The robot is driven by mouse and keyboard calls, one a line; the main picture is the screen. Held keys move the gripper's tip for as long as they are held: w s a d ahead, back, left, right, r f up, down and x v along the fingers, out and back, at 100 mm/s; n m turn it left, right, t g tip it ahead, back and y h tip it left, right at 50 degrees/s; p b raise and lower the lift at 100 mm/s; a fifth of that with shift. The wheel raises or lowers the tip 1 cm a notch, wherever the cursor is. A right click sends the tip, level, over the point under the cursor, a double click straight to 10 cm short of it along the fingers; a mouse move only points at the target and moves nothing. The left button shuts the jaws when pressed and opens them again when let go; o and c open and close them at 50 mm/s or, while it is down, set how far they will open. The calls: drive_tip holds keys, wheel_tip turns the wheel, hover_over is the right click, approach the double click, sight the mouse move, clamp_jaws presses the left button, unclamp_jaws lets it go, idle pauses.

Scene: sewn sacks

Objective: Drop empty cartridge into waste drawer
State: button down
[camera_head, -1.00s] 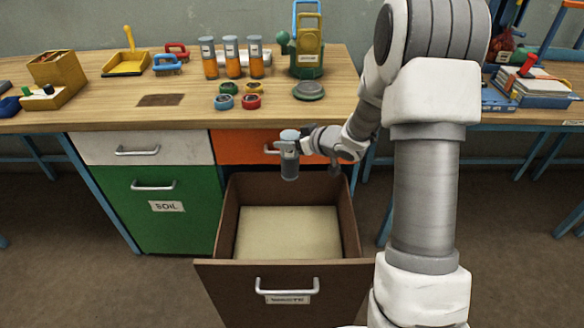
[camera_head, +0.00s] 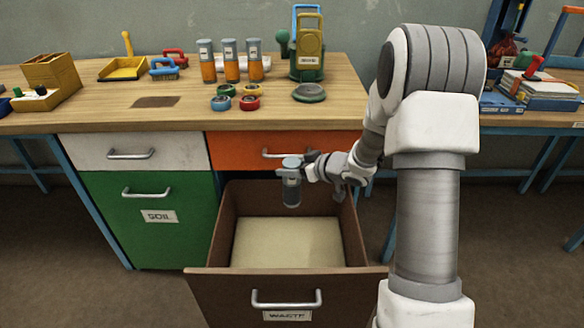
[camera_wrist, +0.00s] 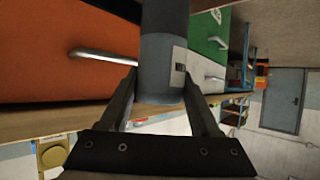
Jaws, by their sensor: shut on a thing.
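My gripper (camera_head: 308,168) is shut on the empty cartridge (camera_head: 291,192), a grey cylinder with a lighter cap, held upright. It hangs over the back part of the open waste drawer (camera_head: 286,283), a brown drawer with a "WASTE" label and a pale, bare floor. The lower end of the cartridge appears to be around the height of the drawer's rim, clear of its floor. In the wrist view the cartridge (camera_wrist: 160,60) sits between both fingers, with a pale label patch facing the camera.
An orange drawer (camera_head: 235,149) with a handle is shut just behind the cartridge. A green "SOIL" drawer (camera_head: 195,195) is shut at the left. On the bench (camera_head: 50,118) stand several orange-filled cartridges (camera_head: 230,62), coloured rings (camera_head: 238,97) and a green and yellow device (camera_head: 309,50).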

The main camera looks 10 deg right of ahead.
drive_tip(key=shift+f+b, duration=0.3)
drive_tip(key=shift+f, duration=0.25)
drive_tip(key=shift+c, duration=0.2)
unclamp_jaws()
drive_tip(key=p+v, duration=0.5)
drive_tip(key=v, duration=1.2)
drive_tip(key=shift+p, duration=0.4)
drive_tip(key=shift+s+d+r, duration=0.1)
drive_tip(key=shift+s, duration=0.05)
